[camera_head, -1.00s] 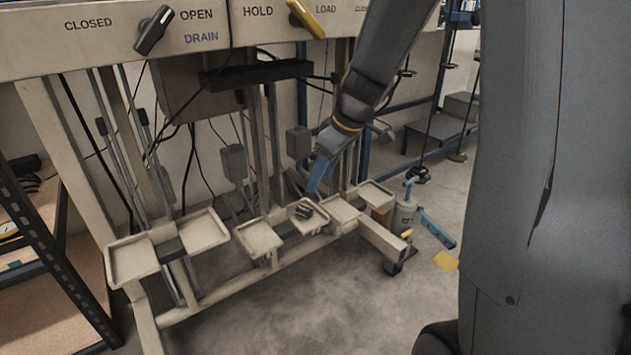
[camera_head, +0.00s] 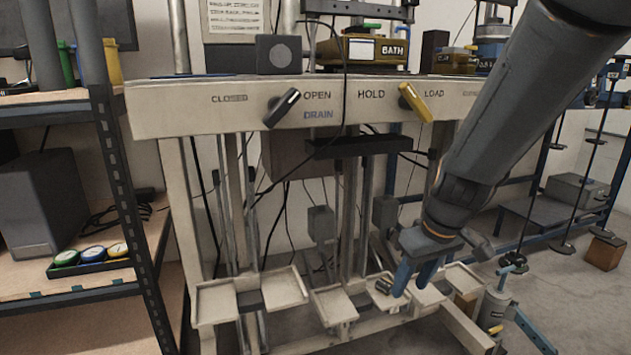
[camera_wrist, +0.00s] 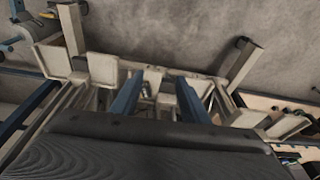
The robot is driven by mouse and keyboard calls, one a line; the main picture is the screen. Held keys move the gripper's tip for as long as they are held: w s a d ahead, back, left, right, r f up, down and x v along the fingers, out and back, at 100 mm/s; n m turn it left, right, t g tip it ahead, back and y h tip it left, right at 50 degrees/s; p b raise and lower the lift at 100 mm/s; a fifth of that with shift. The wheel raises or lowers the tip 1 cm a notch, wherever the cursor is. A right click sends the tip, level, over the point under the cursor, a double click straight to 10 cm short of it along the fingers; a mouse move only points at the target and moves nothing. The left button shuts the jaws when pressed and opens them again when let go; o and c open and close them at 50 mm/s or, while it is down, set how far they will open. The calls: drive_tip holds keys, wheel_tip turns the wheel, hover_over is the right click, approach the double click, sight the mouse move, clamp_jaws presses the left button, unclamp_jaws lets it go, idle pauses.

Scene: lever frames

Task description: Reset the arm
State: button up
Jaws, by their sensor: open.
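My gripper (camera_head: 414,278) points down over the trays at the bottom of the cream frame (camera_head: 205,128). Its two blue fingers are apart, with nothing seen between them. In the wrist view my gripper (camera_wrist: 158,92) shows both fingers spread above the trays. A small dark metal piece (camera_head: 383,285) lies on a tray just left of the fingers; contact cannot be told. The black lever (camera_head: 282,107) tilts toward OPEN on the DRAIN panel. The yellow lever (camera_head: 415,102) sits between HOLD and LOAD.
A shelf (camera_head: 75,290) with three round gauges (camera_head: 92,254) stands at the left. A blue-handled canister (camera_head: 495,300) stands on the floor at the right. A box labelled BATH (camera_head: 375,50) sits on top of the frame. Open floor (camera_head: 590,300) lies at the right.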

drive_tip(key=s+a+f+m+h, duration=0.15)
drive_tip(key=s+m, duration=0.25)
drive_tip(key=s, duration=0.4)
drive_tip(key=s+a+r+n+g+y, duration=0.1)
drive_tip(key=s+a+r+n, duration=0.25)
drive_tip(key=s+a, duration=0.55)
drive_tip(key=s+a+r+n+g+y, duration=0.1)
drive_tip(key=s+a+r+n+g, duration=0.15)
drive_tip(key=s+a+r, duration=0.6)
drive_tip(key=d+r+m+h+p, duration=0.1)
drive_tip(key=d+r+m+p, duration=0.2)
drive_tip(key=d+r+p, duration=0.5)
drive_tip(key=w+d+r+m+h+p, duration=0.1)
drive_tip(key=d+r+p, duration=0.8)
drive_tip(key=p, duration=1.9)
wheel_tip(320, 180, up, 6)
drive_tip(key=shift+w+d+r+m+t+p, duration=0.15)
drive_tip(key=shift+w+d+m+t+p, duration=0.25)
drive_tip(key=shift+m, duration=0.8)
drive_tip(key=shift+s+a, duration=0.15)
